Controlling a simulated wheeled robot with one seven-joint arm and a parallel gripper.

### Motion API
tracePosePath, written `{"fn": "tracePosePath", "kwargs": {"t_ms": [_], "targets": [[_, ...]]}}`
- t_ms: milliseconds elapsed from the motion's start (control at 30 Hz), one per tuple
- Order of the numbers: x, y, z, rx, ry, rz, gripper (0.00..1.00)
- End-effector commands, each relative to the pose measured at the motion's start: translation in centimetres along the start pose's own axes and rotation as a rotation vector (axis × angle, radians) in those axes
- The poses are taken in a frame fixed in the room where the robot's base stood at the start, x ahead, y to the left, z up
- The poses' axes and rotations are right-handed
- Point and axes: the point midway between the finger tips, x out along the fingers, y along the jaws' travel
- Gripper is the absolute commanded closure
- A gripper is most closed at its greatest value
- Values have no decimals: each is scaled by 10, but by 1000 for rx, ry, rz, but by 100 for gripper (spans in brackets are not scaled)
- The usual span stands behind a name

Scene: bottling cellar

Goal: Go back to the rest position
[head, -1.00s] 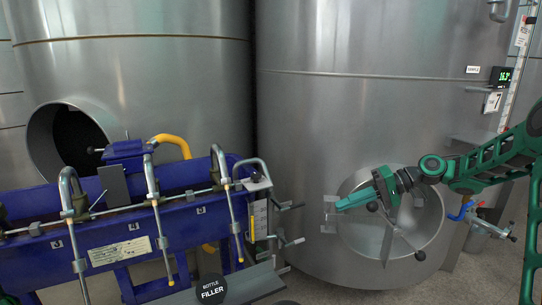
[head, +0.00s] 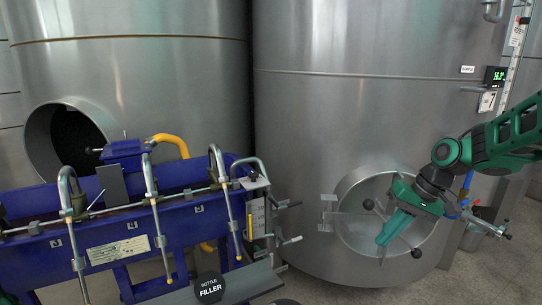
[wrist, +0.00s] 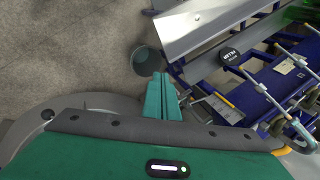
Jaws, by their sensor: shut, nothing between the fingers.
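My gripper (head: 382,241) is green and hangs in front of the round door (head: 352,236) low on the right steel tank, pointing down and to the left. Its fingers are together with nothing between them.
The blue bottle filler (head: 150,230) with curved metal spouts stands at the left. Large steel tanks (head: 370,110) fill the back. Bare floor (wrist: 60,50) shows in the wrist view.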

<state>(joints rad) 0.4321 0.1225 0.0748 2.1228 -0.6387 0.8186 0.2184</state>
Motion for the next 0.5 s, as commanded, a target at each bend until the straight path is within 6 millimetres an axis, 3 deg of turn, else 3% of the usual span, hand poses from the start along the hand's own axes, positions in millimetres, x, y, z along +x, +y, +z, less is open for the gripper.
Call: {"fn": "tracePosePath", "kwargs": {"t_ms": [300,500], "targets": [[-50,60,108,187,24,263,100],[-70,91,188,320,28,364,100]]}}
